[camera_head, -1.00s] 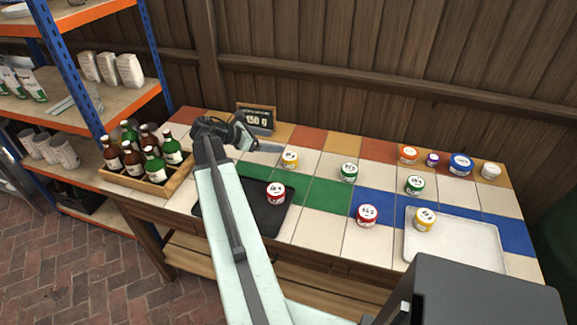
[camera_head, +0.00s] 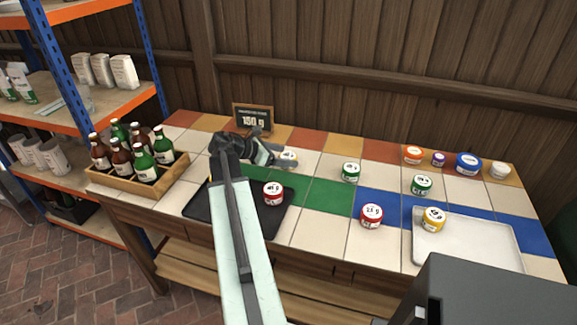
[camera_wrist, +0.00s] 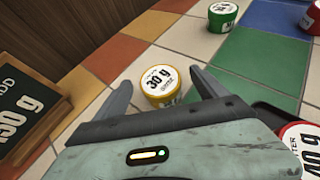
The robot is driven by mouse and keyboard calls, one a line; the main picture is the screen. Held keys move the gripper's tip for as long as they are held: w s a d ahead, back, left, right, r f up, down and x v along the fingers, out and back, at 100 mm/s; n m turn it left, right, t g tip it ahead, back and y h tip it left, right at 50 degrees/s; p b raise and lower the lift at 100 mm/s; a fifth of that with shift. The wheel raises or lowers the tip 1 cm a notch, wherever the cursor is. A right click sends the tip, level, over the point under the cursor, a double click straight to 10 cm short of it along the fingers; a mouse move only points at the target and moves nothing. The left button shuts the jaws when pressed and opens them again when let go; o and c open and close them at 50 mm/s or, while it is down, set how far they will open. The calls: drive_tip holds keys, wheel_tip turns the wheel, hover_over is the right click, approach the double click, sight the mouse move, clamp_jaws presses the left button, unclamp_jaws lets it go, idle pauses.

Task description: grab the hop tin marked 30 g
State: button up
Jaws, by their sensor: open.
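The hop tin marked 30 g (camera_wrist: 160,86) is yellow with a white lid and stands upright on the tiles in the wrist view. In the head view the same tin (camera_head: 288,156) is partly covered by my gripper. My gripper (camera_wrist: 160,80) is open, with one finger on each side of the tin. In the head view my gripper (camera_head: 279,156) is low over the back of the counter.
A chalkboard sign (camera_head: 253,118) stands behind my gripper. A red tin (camera_head: 273,193) is on the black tray (camera_head: 222,207). A green tin (camera_head: 351,172) stands to the right. A bottle crate (camera_head: 132,182) is at left, a white tray (camera_head: 490,250) at right.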

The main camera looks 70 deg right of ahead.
sight(294, 158)
drive_tip(key=b+x, duration=0.1)
drive_tip(key=x, duration=0.1)
drive_tip(key=b+x, duration=0.1)
drive_tip(key=x, duration=0.2)
drive_tip(key=shift+w+a+f+b, duration=0.15)
drive_tip(key=shift+f+b, duration=0.1)
drive_tip(key=shift+b, duration=0.15)
drive_tip(key=shift+d, duration=0.25)
drive_tip(key=shift+r, duration=0.1)
drive_tip(key=c, duration=1.4)
